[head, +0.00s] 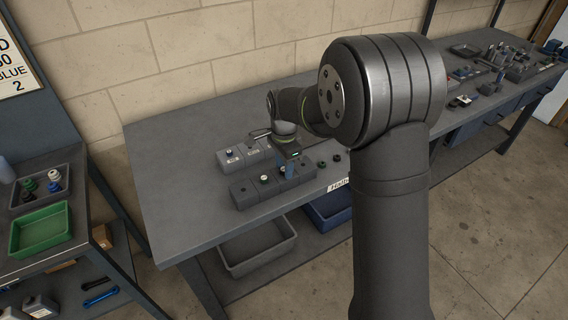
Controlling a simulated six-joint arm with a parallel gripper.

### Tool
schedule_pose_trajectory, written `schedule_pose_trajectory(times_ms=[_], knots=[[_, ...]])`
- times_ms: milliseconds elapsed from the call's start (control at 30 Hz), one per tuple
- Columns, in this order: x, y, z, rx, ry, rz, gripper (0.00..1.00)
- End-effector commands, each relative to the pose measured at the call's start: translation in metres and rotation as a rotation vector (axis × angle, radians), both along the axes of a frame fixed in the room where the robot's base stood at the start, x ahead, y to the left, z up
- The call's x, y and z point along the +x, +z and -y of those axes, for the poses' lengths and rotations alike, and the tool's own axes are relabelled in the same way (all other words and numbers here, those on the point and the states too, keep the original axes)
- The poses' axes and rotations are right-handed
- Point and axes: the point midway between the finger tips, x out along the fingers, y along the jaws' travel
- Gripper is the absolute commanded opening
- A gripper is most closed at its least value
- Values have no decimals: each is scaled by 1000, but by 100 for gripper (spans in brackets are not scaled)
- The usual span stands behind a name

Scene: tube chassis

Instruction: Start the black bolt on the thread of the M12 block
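My gripper (287,171) points down over the front row of dark grey blocks (243,194); its fingers show blue and small, and I cannot tell whether they are open or shut or hold anything. A back row of lighter grey blocks (229,160) stands behind, partly hidden by my wrist. Blocks in both rows carry small round fittings on top. I cannot read which one is the M12 block. Two small black round pieces (322,164) (337,158) sit right of my gripper; I cannot tell whether either is the black bolt.
The workbench (180,160) is bare at left. A grey bin (258,250) and a blue bin (330,212) sit below its front edge. A side shelf at left holds a tray (20,205) of small parts and a green tray (40,229). More parts crowd the far right bench.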

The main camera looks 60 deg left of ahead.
Motion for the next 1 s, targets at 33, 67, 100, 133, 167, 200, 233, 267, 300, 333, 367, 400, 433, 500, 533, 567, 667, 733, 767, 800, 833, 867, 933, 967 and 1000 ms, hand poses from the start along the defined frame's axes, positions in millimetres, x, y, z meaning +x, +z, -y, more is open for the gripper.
schedule_pose_trajectory(times_ms=[33,67,100,133,167,200,233,267,300,333,367,400,433,500,533,567,667,733,767,800,833,867,933,967,1000], knots=[[0,0,0,0,0,0,32],[0,0,0,0,0,0,27],[0,0,0,0,0,0,19],[0,0,0,0,0,0,13],[0,0,0,0,0,0,7],[0,0,0,0,0,0,0],[0,0,0,0,0,0,0],[0,0,0,0,0,0,0],[0,1,0,0,0,0,0],[0,1,0,1,0,0,0],[0,2,0,1,0,0,0],[0,5,0,2,0,0,0],[0,6,-1,2,0,0,0],[0,11,0,1,0,0,0],[0,14,0,1,0,0,0],[0,16,0,1,0,0,0],[0,23,-1,2,0,1,0],[0,28,0,2,0,1,0],[0,30,0,2,0,0,0],[0,33,-1,2,0,1,0],[0,35,-1,2,0,1,0],[0,37,-1,2,0,1,0],[0,42,0,1,0,0,0],[0,44,0,1,0,0,0],[0,46,0,1,0,0,0]])
